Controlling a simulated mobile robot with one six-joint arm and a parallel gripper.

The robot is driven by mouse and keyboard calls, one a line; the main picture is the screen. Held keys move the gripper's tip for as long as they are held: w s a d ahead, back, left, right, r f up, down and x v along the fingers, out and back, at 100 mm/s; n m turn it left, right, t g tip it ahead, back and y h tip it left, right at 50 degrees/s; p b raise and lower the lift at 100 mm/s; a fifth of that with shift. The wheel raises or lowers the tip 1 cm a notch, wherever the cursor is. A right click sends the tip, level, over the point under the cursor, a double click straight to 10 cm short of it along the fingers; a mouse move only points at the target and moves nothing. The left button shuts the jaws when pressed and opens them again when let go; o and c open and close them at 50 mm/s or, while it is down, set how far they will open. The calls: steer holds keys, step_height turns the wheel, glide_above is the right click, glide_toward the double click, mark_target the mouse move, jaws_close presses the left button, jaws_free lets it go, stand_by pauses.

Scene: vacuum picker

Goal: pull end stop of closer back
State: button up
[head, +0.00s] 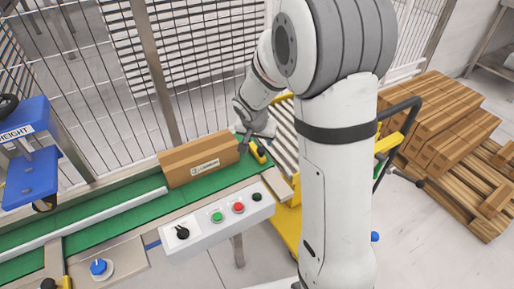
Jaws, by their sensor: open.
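A small yellow and black part (258,152), which looks like the end stop, sits at the right end of the green conveyor belt (118,222). A closed cardboard box (198,160) lies on the belt just left of it. My gripper (252,138) is open and points down right above this part, at the box's right end. I cannot tell whether its fingers touch the part. My arm hides the area to the right of it.
A control panel (217,220) with a black knob and green and red buttons runs along the belt's near side. A blue height unit (28,165) stands at left. Wire fencing (105,90) rises behind the belt. Boxes on a pallet (440,130) stand at right.

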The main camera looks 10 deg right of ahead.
mark_target(261, 150)
steer(key=x, duration=0.7)
steer(key=shift+w+f+b, duration=0.1)
steer(key=shift+f+b, duration=0.1)
steer(key=shift+b, duration=0.2)
steer(key=shift+c, duration=0.5)
jaws_close()
